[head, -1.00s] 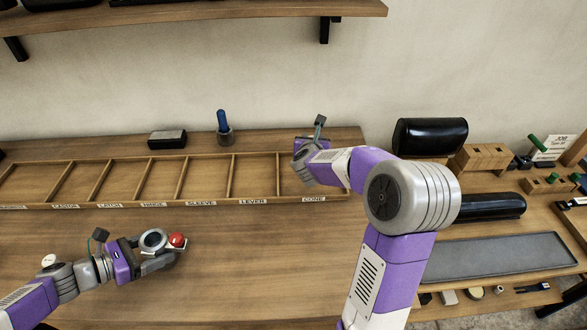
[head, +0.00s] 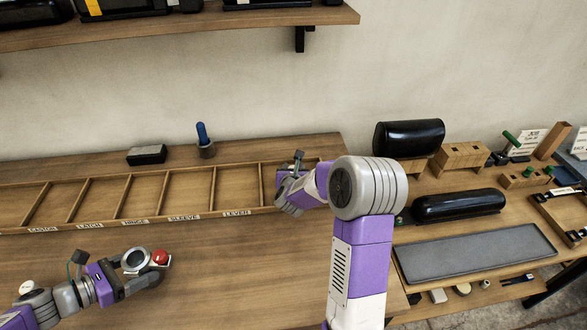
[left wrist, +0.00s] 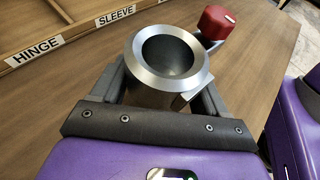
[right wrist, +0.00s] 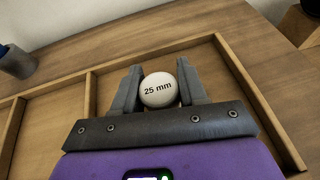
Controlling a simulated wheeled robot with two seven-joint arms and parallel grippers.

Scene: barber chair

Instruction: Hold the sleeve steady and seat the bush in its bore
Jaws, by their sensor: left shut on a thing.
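The sleeve (left wrist: 170,65) is a grey steel cylinder with an open round bore facing up; it also shows in the head view (head: 134,262). My left gripper (head: 148,268) is shut around it, above the bench front. A red knob (left wrist: 216,22) on a short steel arm sits beside the sleeve. My right gripper (head: 291,192) is down at the tray's right end compartment. In the right wrist view its open fingers stand either side of a round white face marked "25 mm" (right wrist: 158,90), possibly the bush's end. The sides of that piece are hidden.
The wooden divided tray (head: 155,219) with labels such as HINGE, SLEEVE and LEVER runs along the bench. Behind it stand a cup with a blue handle (head: 205,146) and a dark block (head: 147,154). Black rolls and a grey tray (head: 475,254) lie at right.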

